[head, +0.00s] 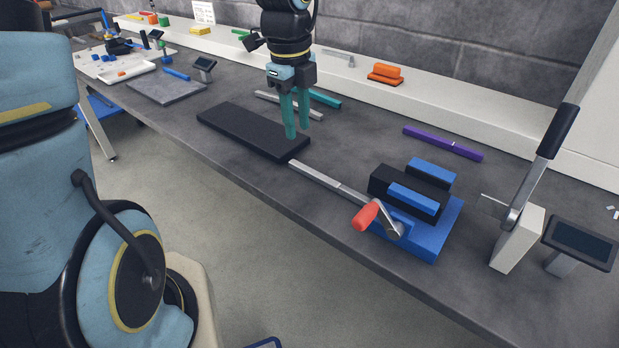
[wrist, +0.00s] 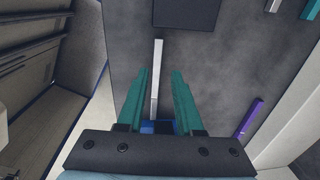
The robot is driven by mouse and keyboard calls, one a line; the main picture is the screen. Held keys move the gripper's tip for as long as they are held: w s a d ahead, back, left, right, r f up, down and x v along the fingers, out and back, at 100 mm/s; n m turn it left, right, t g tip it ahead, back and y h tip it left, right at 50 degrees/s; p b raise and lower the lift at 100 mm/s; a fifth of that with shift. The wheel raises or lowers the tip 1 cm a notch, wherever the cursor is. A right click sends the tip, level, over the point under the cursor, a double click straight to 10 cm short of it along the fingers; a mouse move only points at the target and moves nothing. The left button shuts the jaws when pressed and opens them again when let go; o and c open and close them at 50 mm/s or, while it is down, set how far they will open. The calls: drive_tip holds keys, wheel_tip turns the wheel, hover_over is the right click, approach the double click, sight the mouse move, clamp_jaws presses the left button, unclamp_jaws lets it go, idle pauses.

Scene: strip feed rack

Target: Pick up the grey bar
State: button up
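A light grey bar (head: 325,181) lies on the dark bench in the head view, its right end reaching the blue feed device (head: 418,240) with the red-knobbed crank. In the wrist view this bar (wrist: 157,75) shows between the two fingers, lower than them. A second grey bar (head: 270,99) lies farther back, beside a teal bar, partly hidden behind my gripper. My gripper (head: 297,135) has teal fingers pointing down, apart and empty, above the bench near the right end of the black slab. Its spread fingers also show in the wrist view (wrist: 160,78).
A black slab (head: 245,128) lies left of the near grey bar. A teal bar (head: 325,99) and a purple bar (head: 443,143) lie behind. A lever press (head: 520,238) and a small screen (head: 582,243) stand at right. A pale ledge runs along the wall.

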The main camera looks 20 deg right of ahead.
sight(299, 164)
drive_tip(key=f, duration=0.9)
drive_tip(key=shift+w+d+f, duration=0.15)
drive_tip(key=shift+w+f, duration=0.05)
clamp_jaws()
idle(1.2)
